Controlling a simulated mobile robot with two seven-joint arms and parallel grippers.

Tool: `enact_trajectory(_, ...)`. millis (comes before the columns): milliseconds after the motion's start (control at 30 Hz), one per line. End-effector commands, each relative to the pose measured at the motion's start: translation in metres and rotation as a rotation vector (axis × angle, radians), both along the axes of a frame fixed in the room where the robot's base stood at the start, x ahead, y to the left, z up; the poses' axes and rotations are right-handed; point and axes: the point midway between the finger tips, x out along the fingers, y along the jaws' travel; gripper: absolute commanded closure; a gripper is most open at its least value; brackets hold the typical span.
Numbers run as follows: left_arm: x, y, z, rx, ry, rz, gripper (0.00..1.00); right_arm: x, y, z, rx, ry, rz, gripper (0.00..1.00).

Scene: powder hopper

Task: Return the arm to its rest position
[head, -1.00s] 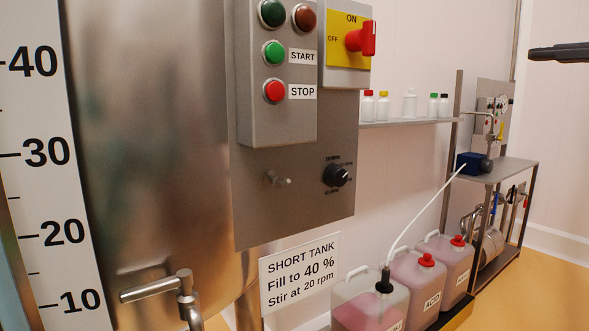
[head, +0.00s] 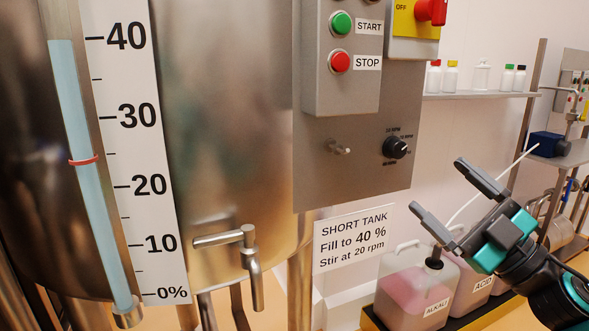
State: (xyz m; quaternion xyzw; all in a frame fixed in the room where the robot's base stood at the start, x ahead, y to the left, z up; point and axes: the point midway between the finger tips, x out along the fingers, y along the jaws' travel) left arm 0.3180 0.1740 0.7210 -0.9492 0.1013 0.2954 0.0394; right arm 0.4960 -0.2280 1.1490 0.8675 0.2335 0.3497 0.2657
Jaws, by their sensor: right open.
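My right gripper (head: 447,204) comes in from the lower right in the head view. Its two dark fingers are spread apart with nothing between them. It hangs in front of the alkali canister (head: 407,291) and the white hose, hiding part of them. My left gripper is not in view.
A steel tank (head: 225,130) with a level scale (head: 128,190) and a tap (head: 250,262) fills the left. A shelf with small bottles (head: 480,95) and a pump stand are at the right.

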Motion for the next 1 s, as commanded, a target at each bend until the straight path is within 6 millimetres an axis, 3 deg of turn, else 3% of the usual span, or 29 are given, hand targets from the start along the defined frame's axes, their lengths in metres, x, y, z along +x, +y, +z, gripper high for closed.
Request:
enact_trajectory(33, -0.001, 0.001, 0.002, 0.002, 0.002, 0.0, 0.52, 0.003, -0.001, -0.038, 0.081, 0.098, -0.05, 0.11)
enact_trajectory(133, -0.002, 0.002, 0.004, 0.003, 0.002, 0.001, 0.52, 0.001, -0.005, -0.113, 0.191, 0.29, -0.174, 0.11)
enact_trajectory(233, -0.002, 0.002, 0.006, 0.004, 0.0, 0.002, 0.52, -0.015, -0.004, -0.188, 0.254, 0.497, -0.287, 0.11)
enact_trajectory(400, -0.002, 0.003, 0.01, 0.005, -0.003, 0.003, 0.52, -0.07, 0.01, -0.303, 0.288, 0.855, -0.427, 0.11)
enact_trajectory(500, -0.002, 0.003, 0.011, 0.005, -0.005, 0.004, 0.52, -0.11, 0.024, -0.354, 0.28, 1.041, -0.473, 0.11)
enact_trajectory(600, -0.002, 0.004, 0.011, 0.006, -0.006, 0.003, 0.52, -0.145, 0.037, -0.389, 0.266, 1.184, -0.493, 0.11)
enact_trajectory(733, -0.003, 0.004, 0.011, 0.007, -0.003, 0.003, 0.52, -0.174, 0.048, -0.412, 0.251, 1.29, -0.499, 0.11)
enact_trajectory(1000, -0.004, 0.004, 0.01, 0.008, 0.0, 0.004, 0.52, -0.182, 0.052, -0.418, 0.246, 1.323, -0.499, 0.11)
